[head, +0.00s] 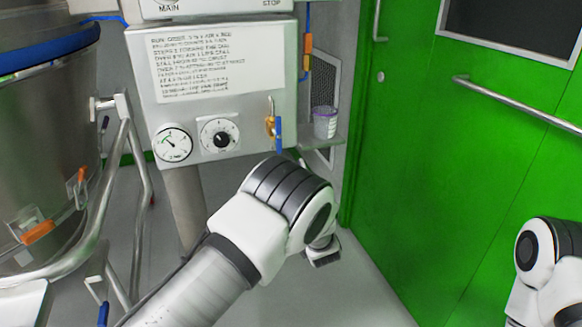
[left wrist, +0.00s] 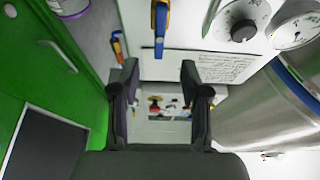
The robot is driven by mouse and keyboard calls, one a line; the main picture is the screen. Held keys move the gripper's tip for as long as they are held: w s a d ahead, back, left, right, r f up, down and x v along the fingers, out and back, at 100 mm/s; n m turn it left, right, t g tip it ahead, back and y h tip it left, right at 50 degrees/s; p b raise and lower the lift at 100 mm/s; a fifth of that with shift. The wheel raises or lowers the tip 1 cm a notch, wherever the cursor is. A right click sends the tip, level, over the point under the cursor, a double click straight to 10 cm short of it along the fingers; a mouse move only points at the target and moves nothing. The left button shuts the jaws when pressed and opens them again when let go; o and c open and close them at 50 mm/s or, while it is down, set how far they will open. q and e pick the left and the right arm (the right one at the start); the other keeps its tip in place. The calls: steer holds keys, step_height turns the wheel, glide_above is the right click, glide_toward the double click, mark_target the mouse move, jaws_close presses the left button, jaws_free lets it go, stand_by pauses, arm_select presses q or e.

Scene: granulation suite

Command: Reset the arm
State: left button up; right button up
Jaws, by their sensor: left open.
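My left arm reaches in from the bottom of the head view, its wrist in front of the grey control panel (head: 225,120). My left gripper (left wrist: 160,72) shows in the left wrist view with its two dark fingers apart and nothing between them. The panel also shows upside down in the left wrist view (left wrist: 185,62), beyond the fingers, with a blue valve handle (left wrist: 160,22) nearby in the picture. Only part of my right arm shows at the right edge of the head view; its gripper is out of view.
The panel carries a pressure gauge (head: 173,142), a black dial (head: 220,134) and a valve with a blue handle (head: 278,134). A lidded cup (head: 325,122) stands on a small shelf. A steel vessel (head: 45,150) is left, a green door (head: 450,150) right. Grey floor lies between.

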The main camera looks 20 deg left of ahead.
arm_select(q)
steer(key=s+a+f+m+g+h, duration=0.2)
steer(key=s+a+f, duration=0.25)
steer(key=f, duration=0.35)
steer(key=s+a+f+m+g+h, duration=0.1)
steer(key=s+a+f+g+h, duration=0.1)
steer(key=s+a+f, duration=0.45)
steer(key=s+a+f+m+g+h, duration=0.1)
steer(key=s+a+f+m+g, duration=0.15)
steer(key=f, duration=0.65)
steer(key=s+f+g+h, duration=0.25)
steer(key=s+f, duration=0.25)
steer(key=s, duration=0.3)
steer(key=s+f+g+h, duration=0.2)
steer(key=s+f+g, duration=0.25)
steer(key=s, duration=0.45)
steer(key=s+d+m+g+h, duration=0.1)
steer(key=s+d+g+h, duration=0.35)
steer(key=s, duration=1.15)
step_height(320, 180, up, 30)
steer(key=d+y+p, duration=0.1)
steer(key=p, duration=3)
steer(key=shift+r+g, duration=0.15)
steer(key=shift+g, duration=0.25)
